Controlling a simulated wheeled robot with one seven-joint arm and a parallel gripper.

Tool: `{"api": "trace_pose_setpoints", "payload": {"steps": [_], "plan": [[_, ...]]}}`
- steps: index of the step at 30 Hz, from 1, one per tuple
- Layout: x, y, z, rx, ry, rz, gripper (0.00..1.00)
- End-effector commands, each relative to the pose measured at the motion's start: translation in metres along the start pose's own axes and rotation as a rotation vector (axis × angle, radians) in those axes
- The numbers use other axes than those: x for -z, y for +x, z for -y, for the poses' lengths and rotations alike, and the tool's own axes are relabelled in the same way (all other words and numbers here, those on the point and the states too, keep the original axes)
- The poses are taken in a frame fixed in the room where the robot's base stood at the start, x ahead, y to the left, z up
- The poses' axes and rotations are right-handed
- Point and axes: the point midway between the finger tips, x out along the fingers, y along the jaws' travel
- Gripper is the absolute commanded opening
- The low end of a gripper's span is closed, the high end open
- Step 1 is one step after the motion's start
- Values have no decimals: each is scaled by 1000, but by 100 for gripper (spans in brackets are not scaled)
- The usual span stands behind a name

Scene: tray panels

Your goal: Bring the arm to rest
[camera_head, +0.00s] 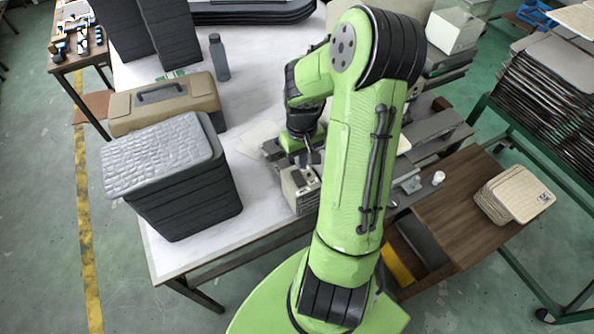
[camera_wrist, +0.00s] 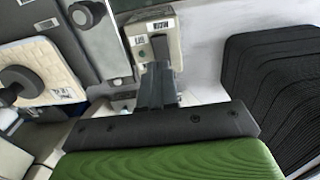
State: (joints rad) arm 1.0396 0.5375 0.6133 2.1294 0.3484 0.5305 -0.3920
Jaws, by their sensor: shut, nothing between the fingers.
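My green arm reaches over the white table (camera_head: 262,205) in the head view. My gripper (camera_head: 310,160) points down above a small beige box-shaped device (camera_head: 302,190), and the arm partly hides that area. In the wrist view the fingers of my gripper (camera_wrist: 162,88) are shut together with nothing between them. The beige device (camera_wrist: 152,42) shows just beyond the fingertips there. I cannot tell whether the fingertips touch it.
A stack of dark trays with a grey textured top (camera_head: 165,150) stands left, beside a tan toolbox (camera_head: 165,103) and a grey bottle (camera_head: 219,58). A wooden table (camera_head: 455,215) with beige panels (camera_head: 515,195) is right. Racked panels (camera_head: 545,85) stand farther right.

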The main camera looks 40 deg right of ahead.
Motion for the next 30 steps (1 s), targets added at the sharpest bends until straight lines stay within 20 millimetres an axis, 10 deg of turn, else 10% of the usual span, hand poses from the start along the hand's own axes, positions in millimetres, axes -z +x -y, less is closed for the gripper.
{"api": "trace_pose_setpoints", "payload": {"steps": [14, 20, 30], "plan": [[0, -4, 4, -13, -11, -5, 0], [-15, -83, 54, -142, -103, -98, 0], [-124, -191, 147, -49, -231, -413, 0]]}}
